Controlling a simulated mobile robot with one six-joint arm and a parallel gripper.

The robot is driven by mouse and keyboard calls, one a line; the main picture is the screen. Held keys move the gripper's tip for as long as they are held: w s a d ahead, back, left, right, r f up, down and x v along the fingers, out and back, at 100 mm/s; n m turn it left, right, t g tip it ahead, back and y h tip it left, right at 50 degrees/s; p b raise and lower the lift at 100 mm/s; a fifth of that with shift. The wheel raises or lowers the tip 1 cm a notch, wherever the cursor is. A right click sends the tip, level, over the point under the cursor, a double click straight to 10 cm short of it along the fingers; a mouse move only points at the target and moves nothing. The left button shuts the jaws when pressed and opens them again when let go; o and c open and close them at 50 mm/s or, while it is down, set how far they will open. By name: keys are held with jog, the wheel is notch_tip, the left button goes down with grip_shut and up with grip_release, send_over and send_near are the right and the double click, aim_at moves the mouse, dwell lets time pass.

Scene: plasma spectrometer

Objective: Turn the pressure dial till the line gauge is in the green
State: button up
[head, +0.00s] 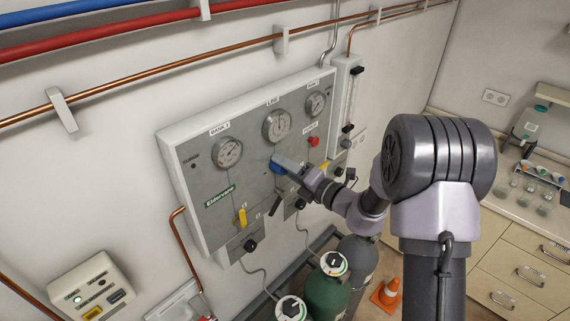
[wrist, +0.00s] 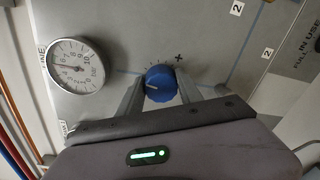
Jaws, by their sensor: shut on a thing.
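The blue pressure dial (wrist: 160,84) sits on the grey panel below the gauges, with a minus-to-plus scale partly visible and a white pointer mark on its face. My gripper (wrist: 160,88) is shut on the dial, one finger on each side of it. In the head view my gripper (head: 287,167) reaches the panel from the right and hides part of the dial. The line gauge (head: 277,126) is the middle round white gauge. It also shows in the wrist view (wrist: 75,66), turned sideways, with its needle pointing left in the picture. I cannot make out its green zone.
Bank gauges stand left (head: 228,152) and right (head: 316,104) of the line gauge. A red knob (head: 314,141) is right of my gripper, and a yellow lever (head: 242,216) is lower left. Gas cylinders (head: 334,287) and an orange cone (head: 387,292) stand below.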

dwell(0.3)
jog(key=o, duration=1.4)
jog(key=shift+c, duration=0.2)
jog(key=shift+d, duration=0.1)
jog(key=b+v, duration=0.3)
jog(key=v, duration=1.4)
jog(key=shift+s, duration=0.2)
